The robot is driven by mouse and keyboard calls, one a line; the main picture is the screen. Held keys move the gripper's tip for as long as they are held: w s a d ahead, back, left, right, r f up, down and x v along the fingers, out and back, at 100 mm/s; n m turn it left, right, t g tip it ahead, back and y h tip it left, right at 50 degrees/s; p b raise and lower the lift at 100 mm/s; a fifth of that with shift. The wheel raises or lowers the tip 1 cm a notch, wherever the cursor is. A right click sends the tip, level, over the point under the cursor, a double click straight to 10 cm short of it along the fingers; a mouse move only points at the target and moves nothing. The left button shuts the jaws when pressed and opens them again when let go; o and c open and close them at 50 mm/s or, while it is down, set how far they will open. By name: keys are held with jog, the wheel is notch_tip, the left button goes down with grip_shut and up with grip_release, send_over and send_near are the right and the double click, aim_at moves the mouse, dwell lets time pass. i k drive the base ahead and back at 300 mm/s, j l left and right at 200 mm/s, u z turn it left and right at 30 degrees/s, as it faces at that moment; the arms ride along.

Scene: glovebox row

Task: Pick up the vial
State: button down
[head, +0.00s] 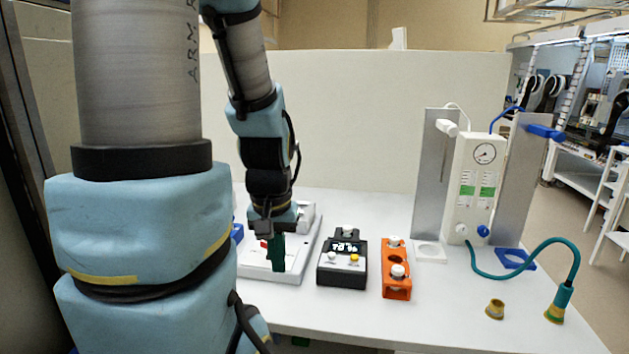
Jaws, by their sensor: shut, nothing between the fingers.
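My gripper (275,258) is shut and empty, pointing down over a white tray-like unit (290,274) left of the table's middle. Its dark green fingers hide part of that unit. No vial can be made out for certain. An orange holder (397,289) to the right of my gripper has white round-topped pieces, one at its middle (398,270) and one toward its back (393,242); they may be vial caps, but they are too small to tell. My gripper is well apart from the orange holder.
A black device (343,270) with a lit display stands between the unit and the holder. Behind right are a gauge box (478,190) and upright grey panels (429,180). A teal hose (520,271) curves to the right; a small brass-coloured cup (495,309) stands near it. The front middle table is clear.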

aim_at(347, 229)
jog(key=l+u, duration=0.7)
jog(key=k+l+u, duration=0.15)
jog(key=u, duration=0.25)
jog(key=l, duration=0.1)
